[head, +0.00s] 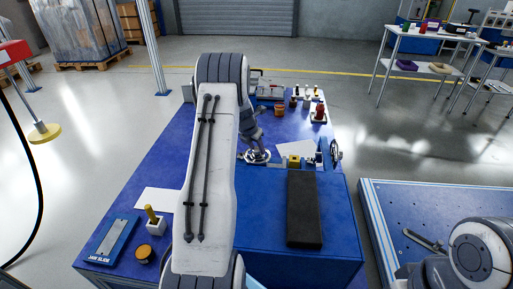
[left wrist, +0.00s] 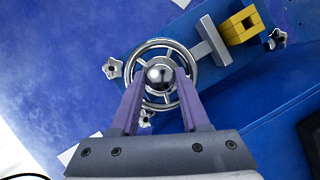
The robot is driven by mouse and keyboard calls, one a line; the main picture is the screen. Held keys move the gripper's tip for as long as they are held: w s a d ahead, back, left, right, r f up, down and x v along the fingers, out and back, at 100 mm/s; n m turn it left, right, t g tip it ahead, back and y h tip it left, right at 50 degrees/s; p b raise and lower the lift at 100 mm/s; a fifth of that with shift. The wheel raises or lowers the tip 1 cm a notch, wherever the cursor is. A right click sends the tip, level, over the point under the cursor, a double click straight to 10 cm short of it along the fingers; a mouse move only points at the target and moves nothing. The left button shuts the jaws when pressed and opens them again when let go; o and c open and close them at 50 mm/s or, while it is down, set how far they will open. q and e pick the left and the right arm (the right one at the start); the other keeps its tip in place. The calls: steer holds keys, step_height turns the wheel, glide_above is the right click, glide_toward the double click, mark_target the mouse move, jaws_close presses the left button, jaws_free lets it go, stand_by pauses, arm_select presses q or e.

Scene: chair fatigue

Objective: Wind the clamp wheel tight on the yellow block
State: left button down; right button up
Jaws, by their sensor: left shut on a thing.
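The clamp's metal handwheel (head: 258,157) lies at the middle of the blue bench. It shows large in the left wrist view (left wrist: 190,52) as a spoked ring with a round shiny hub (left wrist: 160,75). My left gripper (head: 256,149) is over the wheel; its two purple fingers (left wrist: 160,88) are shut on the hub, one on each side. The yellow block (head: 294,161) is right of the wheel. In the left wrist view the yellow block (left wrist: 240,27) is beyond a grey jaw plate (left wrist: 212,38); I cannot tell if they touch. My right gripper is out of view.
Star knobs (left wrist: 113,68) sit beside the clamp's blue base. A long dark pad (head: 304,208) lies in front of the clamp. A blue jaw slide plate (head: 112,240), a white block with a yellow peg (head: 154,222) and a small round tin (head: 144,253) are at front left.

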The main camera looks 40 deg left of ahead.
arm_select(q)
steer(key=m+h+p, duration=0.1)
steer(key=m, duration=0.2)
steer(key=shift+a+r, duration=0.1)
steer(key=m+p, duration=0.1)
steer(key=m, duration=0.1)
steer(key=m+h+p, duration=0.1)
steer(key=shift+a+m+g+h, duration=0.1)
steer(key=shift+m+g+h, duration=0.2)
steer(key=shift+m+g, duration=0.1)
steer(key=m+p, duration=0.1)
steer(key=m, duration=0.1)
steer(key=shift+m+g+h, duration=0.3)
steer(key=shift+h, duration=0.1)
steer(key=shift+m, duration=0.9)
steer(key=m, duration=0.1)
steer(key=m+g+h, duration=0.1)
steer(key=shift+w+a+f+m+b, duration=0.1)
steer(key=shift+w+f+m+b, duration=0.05)
steer(key=shift+f+m+b, duration=0.15)
steer(key=shift+r+m+g+b, duration=0.1)
steer(key=shift+m+g+b, duration=0.75)
steer(key=shift+m, duration=0.65)
steer(key=shift+r, duration=0.1)
steer(key=shift+h, duration=0.3)
